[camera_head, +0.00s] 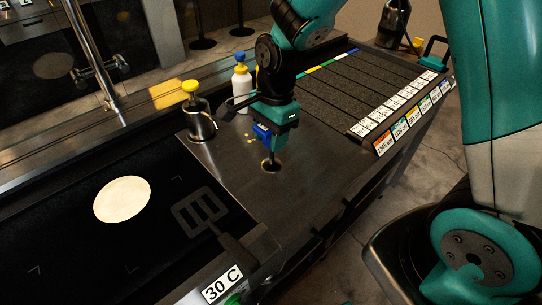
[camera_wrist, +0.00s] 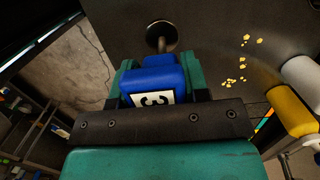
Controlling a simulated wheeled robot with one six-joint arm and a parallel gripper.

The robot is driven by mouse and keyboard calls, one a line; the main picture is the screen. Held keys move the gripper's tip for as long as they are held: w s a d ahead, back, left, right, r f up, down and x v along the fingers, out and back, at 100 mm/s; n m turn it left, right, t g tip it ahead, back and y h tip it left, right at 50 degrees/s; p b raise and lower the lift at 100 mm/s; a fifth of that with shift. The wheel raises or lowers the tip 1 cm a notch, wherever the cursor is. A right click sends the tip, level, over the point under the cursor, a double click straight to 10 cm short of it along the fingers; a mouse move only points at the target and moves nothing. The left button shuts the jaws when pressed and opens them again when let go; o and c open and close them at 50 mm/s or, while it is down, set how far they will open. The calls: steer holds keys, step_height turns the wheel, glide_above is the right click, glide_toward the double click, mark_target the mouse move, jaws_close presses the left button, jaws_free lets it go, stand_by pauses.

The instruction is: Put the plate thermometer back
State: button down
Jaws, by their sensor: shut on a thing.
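The plate thermometer (camera_wrist: 150,76) is a blue block with a white label, held between the green fingers of my gripper (camera_wrist: 158,72) in the wrist view. In the head view the blue body of the thermometer (camera_head: 262,131) shows at my gripper (camera_head: 272,128), which points down over the steel counter. My gripper is shut on it.
A yellow-topped steel container (camera_head: 198,115) and a white bottle with a blue cap (camera_head: 241,84) stand left of my gripper. Yellow crumbs (camera_wrist: 240,62) lie on the counter. The black griddle (camera_head: 70,235) holds a pale tortilla (camera_head: 122,199). Labelled dark lanes (camera_head: 370,85) lie to the right.

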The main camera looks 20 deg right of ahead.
mark_target(270, 164)
steer(key=shift+f, duration=3.45)
steer(key=shift+f, duration=0.2)
steer(key=c, duration=0.6)
jaws_free()
steer(key=shift+r, duration=0.1)
